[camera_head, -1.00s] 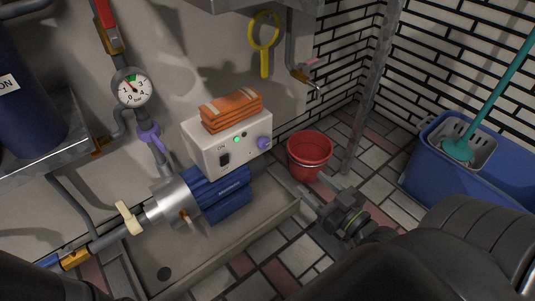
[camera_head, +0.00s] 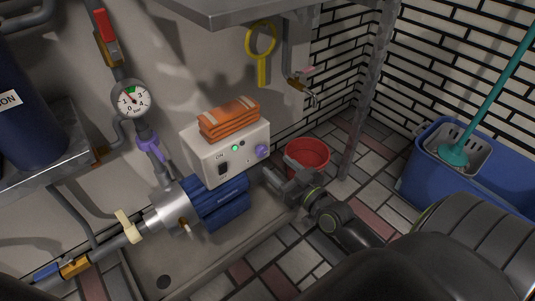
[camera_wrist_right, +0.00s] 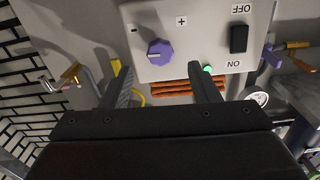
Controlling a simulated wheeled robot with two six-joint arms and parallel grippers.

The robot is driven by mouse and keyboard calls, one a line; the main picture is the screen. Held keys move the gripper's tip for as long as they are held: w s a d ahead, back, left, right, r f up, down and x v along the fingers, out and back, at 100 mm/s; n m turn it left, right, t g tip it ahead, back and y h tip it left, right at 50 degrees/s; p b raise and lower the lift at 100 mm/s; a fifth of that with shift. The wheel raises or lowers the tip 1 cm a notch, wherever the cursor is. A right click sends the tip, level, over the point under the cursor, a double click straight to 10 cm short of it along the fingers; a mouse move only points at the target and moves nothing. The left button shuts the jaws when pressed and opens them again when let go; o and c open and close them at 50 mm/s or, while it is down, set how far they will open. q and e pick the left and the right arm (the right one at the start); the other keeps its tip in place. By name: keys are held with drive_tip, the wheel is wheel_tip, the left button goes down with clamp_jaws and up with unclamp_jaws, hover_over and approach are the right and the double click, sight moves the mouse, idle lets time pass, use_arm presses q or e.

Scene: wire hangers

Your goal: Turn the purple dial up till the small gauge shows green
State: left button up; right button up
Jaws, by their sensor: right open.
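The purple dial (camera_head: 262,152) is on the right of the white control box's front face. In the right wrist view, the dial (camera_wrist_right: 160,53) shows a pale mark toward its left side; the minus sign is upper left and the plus sign upper right. My right gripper (camera_head: 280,174) is open and empty, just in front of and below the dial. In its wrist view the two fingers lie on either side below the dial, apart from it. The small round gauge (camera_head: 132,99) is on the pipe at left, with a green band at top; its exact needle reading is too small to tell. My left gripper is out of view.
The control box (camera_head: 203,158) has a switch, a lit green lamp and an orange folded cloth (camera_head: 229,118) on top. A blue pump (camera_head: 220,202) sits below it. A red bucket (camera_head: 308,154) stands behind my right gripper. A metal post (camera_head: 362,110) rises at right.

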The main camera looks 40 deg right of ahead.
sight(264, 153)
drive_tip(key=w, duration=0.5)
drive_tip(key=shift+w+a, duration=0.2)
drive_tip(key=shift+w, duration=0.2)
drive_tip(key=c, duration=1)
